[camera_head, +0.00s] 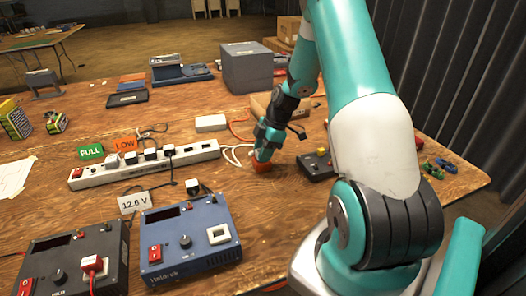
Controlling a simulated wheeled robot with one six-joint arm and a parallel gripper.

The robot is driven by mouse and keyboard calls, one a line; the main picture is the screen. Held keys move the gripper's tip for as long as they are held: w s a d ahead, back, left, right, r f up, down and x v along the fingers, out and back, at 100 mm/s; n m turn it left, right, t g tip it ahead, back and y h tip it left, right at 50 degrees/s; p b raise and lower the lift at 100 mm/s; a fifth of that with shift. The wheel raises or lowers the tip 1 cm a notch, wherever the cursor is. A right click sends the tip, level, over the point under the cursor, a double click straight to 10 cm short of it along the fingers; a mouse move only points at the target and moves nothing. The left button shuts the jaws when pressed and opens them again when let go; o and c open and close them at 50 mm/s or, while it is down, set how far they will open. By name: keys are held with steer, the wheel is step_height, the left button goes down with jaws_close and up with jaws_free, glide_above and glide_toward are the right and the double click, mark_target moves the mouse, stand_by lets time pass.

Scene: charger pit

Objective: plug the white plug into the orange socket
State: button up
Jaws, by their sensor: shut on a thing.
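My gripper (264,154) is shut near the middle of the table, pointing down. A white cord (236,151) loops from the right end of the white power strip (145,166) to the fingers. The white plug itself is too small and covered to make out, but the cord leads into the grip. The orange socket (262,166) shows as a small orange-red piece right below the fingertips, on the wood. I cannot tell whether the plug is in the socket or only above it.
A white box (211,123) with an orange cable lies behind the strip. A dark box (317,164) stands right of the gripper. A blue device (188,238) and a dark device (75,262) with a red plug are in front. A grey box (247,68) stands behind.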

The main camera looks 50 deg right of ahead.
stand_by(0.4)
steer(key=o, duration=1.3)
steer(key=shift+o, duration=0.2)
steer(key=shift+r, duration=0.1)
steer(key=shift+r+p, duration=2.65)
steer(key=shift+r, duration=1)
